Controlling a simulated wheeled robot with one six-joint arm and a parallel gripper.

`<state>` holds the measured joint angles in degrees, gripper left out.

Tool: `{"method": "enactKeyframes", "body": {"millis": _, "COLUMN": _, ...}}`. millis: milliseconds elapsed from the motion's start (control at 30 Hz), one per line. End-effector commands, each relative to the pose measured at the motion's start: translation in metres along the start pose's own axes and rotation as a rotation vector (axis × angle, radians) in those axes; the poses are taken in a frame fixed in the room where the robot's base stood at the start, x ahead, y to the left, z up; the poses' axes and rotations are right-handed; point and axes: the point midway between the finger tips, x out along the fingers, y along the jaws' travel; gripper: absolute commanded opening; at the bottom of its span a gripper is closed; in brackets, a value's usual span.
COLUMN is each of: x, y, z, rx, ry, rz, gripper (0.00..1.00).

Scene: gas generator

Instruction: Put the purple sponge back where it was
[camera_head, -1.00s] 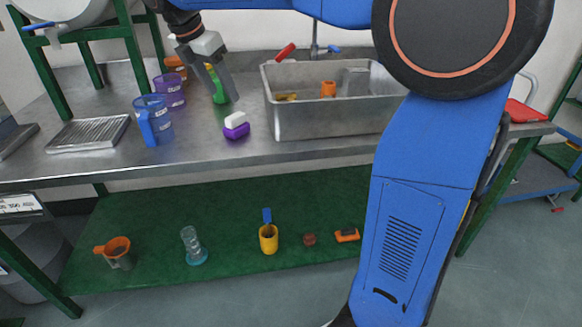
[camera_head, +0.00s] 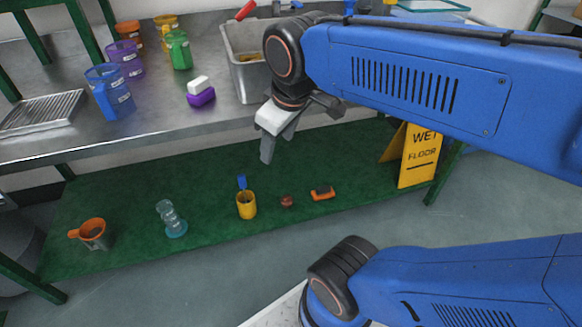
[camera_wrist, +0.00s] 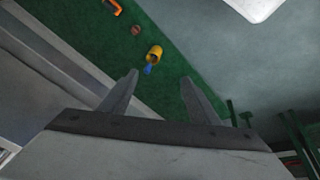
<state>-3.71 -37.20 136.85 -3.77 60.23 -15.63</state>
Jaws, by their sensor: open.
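The purple sponge (camera_head: 201,97) with a white upper part (camera_head: 198,84) lies on the steel counter (camera_head: 160,112), left of the grey sink basin (camera_head: 249,82). My gripper (camera_head: 267,155) is open and empty, pointing down in front of the counter's front edge, to the right of the sponge and apart from it. In the wrist view my gripper (camera_wrist: 158,85) shows two spread fingers with nothing between them. The sponge is not in the wrist view.
Blue (camera_head: 110,92), purple (camera_head: 126,60) and green (camera_head: 179,50) jugs stand on the counter. The green lower shelf (camera_head: 130,205) holds an orange jug (camera_head: 93,234), a glass piece (camera_head: 171,220), and a yellow cup (camera_head: 246,205). A yellow wet-floor sign (camera_head: 420,155) stands at right.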

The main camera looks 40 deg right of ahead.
Motion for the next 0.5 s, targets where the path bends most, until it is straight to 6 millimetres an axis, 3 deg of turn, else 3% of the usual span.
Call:
{"method": "enactKeyframes", "body": {"millis": 33, "x": 0.006, "y": -0.004, "z": 0.015, "rx": 0.077, "ry": 0.014, "rz": -0.002, "gripper": 0.56}}
{"method": "enactKeyframes", "body": {"millis": 200, "x": 0.023, "y": -0.015, "z": 0.046, "rx": 0.285, "ry": 0.051, "rz": -0.017, "gripper": 0.56}}
{"method": "enactKeyframes", "body": {"millis": 500, "x": 0.030, "y": -0.020, "z": 0.056, "rx": 0.368, "ry": 0.065, "rz": -0.023, "gripper": 0.56}}
